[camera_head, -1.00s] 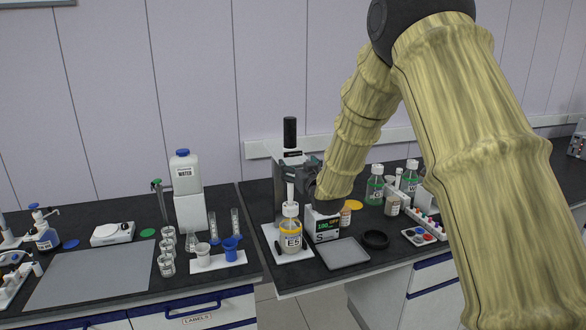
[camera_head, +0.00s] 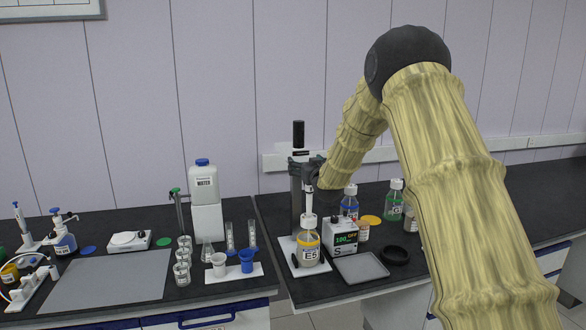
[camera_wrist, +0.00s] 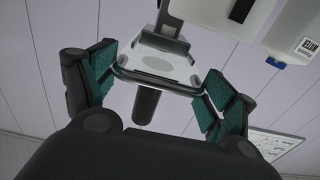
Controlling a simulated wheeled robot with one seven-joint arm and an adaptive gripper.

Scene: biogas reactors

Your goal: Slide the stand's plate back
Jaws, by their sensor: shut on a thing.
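The stand (camera_head: 296,195) is a dark upright column on the right-hand bench, with a black cylinder on top. An amber bottle marked E5 (camera_head: 308,247) stands upright on its white base (camera_head: 291,263), with a white shaft above its mouth. My gripper (camera_wrist: 160,78) is shut on the stand's plate (camera_wrist: 152,76), a pale rounded plate with a dark rim. The green finger pads bear on its left and right sides in the wrist view. In the head view my gripper (camera_head: 314,172) is at the upper column, partly hidden by my wrist.
A box with a lit display (camera_head: 341,238) stands close right of the bottle. Capped bottles (camera_head: 394,201) stand behind. A white container (camera_head: 206,198) and small cups (camera_head: 246,262) are on the left bench.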

